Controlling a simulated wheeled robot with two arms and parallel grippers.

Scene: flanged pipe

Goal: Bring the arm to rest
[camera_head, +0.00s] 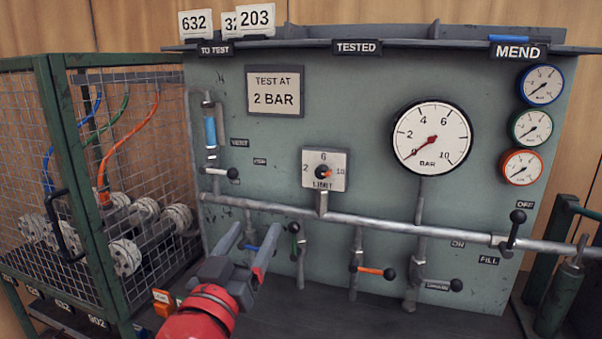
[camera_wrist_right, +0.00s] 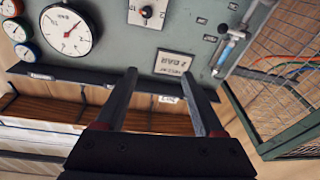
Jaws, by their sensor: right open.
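My right gripper (camera_head: 252,236) is in front of the lower left part of the green test panel (camera_head: 270,170). Its two fingers are spread apart with nothing between them. In the right wrist view the gripper (camera_wrist_right: 158,80) also shows open and empty, with the panel upside down beyond it. I cannot tell how close the fingers are to the blue-handled valve (camera_head: 247,247) behind them. My left gripper does not show.
A wire mesh cage (camera_head: 52,150) with hoses and flanged pipes (camera_head: 125,255) inside stands at left. The large gauge (camera_head: 432,137), the limit dial (camera_head: 324,171) and a horizontal pipe (camera_head: 375,224) are on the panel. Black-knobbed levers (camera_head: 516,220) stick out. Number cards (camera_head: 256,20) stand on top.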

